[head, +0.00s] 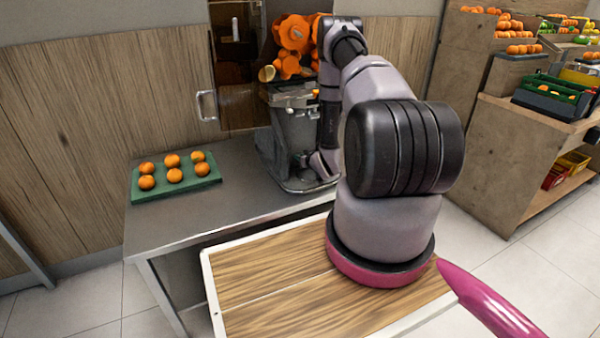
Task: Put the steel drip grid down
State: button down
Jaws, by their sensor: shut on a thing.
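My gripper (308,161) points down at the juicer's lower front, just above the drip tray area (300,187). It is shut on a thin thing, which I take to be the steel drip grid. The grid's outline is too small and too covered by my gripper and wrist to make out. I cannot tell whether it touches the tray.
A green tray (206,183) with several oranges (172,160) lies on the counter (235,199) left of the juicer. The counter between them is clear. Fruit shelves (505,140) stand at right.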

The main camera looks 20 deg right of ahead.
aim_at(300, 178)
jog(key=f, duration=0.3)
jog(key=shift+s+f, duration=0.25)
jog(key=shift+f, duration=0.1)
jog(key=shift+w+f, duration=0.15)
jog(key=shift+f, duration=0.7)
jog(key=shift+w+f, duration=0.1)
jog(key=shift+f, duration=0.75)
jog(key=c, duration=1)
grip_release()
jog(key=shift+f, duration=0.1)
jog(key=shift+r, duration=0.2)
jog(key=v, duration=1.2)
